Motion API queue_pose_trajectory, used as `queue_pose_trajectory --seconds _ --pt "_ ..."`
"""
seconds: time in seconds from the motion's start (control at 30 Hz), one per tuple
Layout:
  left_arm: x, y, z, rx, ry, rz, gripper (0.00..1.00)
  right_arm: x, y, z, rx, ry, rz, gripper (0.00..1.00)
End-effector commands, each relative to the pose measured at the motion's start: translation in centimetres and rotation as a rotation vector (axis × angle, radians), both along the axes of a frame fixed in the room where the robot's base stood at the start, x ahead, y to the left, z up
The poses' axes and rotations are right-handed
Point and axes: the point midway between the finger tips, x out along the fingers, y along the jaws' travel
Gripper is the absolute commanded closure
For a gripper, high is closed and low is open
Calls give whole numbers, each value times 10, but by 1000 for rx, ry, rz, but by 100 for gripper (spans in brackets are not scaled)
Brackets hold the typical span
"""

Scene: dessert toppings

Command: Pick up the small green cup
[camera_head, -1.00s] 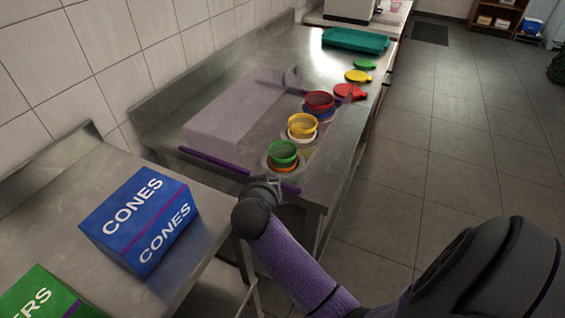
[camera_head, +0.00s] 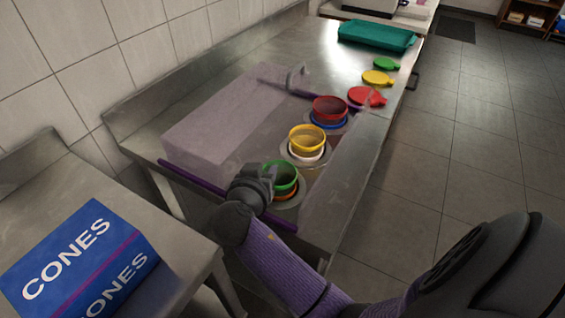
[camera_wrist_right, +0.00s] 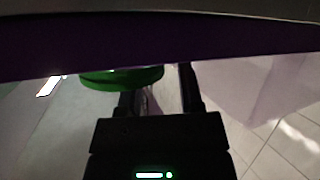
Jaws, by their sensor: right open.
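The small green cup (camera_head: 281,174) sits upright in the nearest round holder of the clear-topped counter case, with an orange rim (camera_head: 286,197) just below it. My right gripper (camera_head: 270,176) is at the cup's left side and overlaps it in the head view, so contact cannot be told there. In the right wrist view the green cup (camera_wrist_right: 122,78) lies at the left finger, partly hidden by a dark purple band. The open fingers (camera_wrist_right: 158,90) stand apart, and the cup is not centred between them. My left gripper is not in view.
A yellow cup (camera_head: 307,139) and a red cup (camera_head: 330,109) stand behind in a row. Green (camera_head: 386,64), yellow (camera_head: 378,78) and red lids (camera_head: 367,96) lie farther back, near a teal tray (camera_head: 376,36). A purple edge (camera_head: 190,180) runs along the case's front. A blue CONES box (camera_head: 80,262) is lower left.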

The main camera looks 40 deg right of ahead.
Motion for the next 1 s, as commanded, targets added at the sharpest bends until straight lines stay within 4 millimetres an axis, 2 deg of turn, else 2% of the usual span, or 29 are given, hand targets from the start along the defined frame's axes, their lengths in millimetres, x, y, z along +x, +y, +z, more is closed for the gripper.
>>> queue_pose_trajectory --seconds 0.1,0.3,0.33,0.77,0.87,1.0 --pt "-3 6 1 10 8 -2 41 0 0 1 0 0 0 53" --pt "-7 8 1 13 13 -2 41 0 0 1 0 0 1 96" --pt "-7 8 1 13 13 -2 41 0 0 1 0 0 1 100" --pt "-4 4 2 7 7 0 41 0 0 3 1 -1 1 100" --pt "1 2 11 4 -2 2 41 1 0 22 3 -6 1 100" --pt "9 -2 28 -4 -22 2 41 1 0 63 4 -9 -1 100"
